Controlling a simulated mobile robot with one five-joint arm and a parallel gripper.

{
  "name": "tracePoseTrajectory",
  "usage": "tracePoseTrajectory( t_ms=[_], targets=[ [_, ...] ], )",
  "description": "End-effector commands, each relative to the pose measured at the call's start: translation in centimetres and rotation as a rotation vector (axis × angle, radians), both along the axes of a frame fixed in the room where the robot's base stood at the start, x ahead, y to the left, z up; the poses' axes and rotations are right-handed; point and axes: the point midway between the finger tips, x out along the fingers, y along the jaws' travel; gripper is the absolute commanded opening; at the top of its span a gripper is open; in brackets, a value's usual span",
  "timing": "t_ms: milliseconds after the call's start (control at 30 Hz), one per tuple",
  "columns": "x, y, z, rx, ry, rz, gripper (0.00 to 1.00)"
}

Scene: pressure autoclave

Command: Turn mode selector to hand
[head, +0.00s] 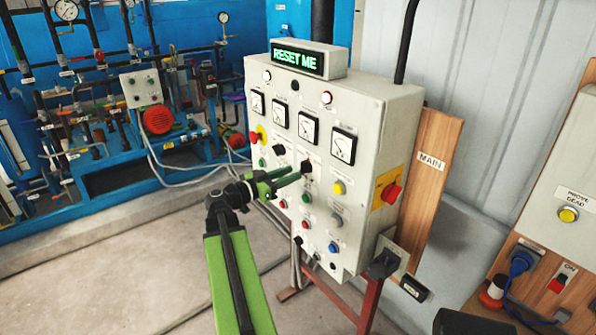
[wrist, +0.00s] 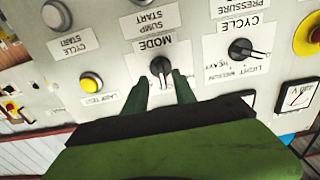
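The mode selector is a black rotary knob (wrist: 160,66) below a MODE label in the wrist view, where the lettering appears upside down. Its position labels are too small to read. In the head view the knob (head: 307,166) is on the front of the grey control panel (head: 357,110). My gripper (wrist: 160,77) is open, with one green finger on each side of the knob. I cannot tell whether either finger touches it. In the head view my gripper (head: 299,174) is at the panel face, beside the knob.
A similar CYCLE selector (wrist: 240,48) is close by on the right in the wrist view. A yellow lamp test button (wrist: 92,83) is on the left.

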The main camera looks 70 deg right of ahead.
Motion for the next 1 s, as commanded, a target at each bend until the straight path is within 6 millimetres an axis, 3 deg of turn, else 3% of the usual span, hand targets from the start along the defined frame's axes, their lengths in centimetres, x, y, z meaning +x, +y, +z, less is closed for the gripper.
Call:
tracePoseTrajectory(
  t_ms=[200, 533, 800, 1000],
  targets=[
    [-1.6, -2.5, 0.0, 0.0, 0.0, -0.001, 0.33],
    [-1.8, -2.8, 0.0, 0.0, 0.0, 0.0, 0.33],
    [-1.8, -2.8, 0.0, 0.0, 0.0, -0.001, 0.0],
    [-1.9, -2.8, 0.0, 0.001, -0.001, -0.002, 0.0]
  ],
)
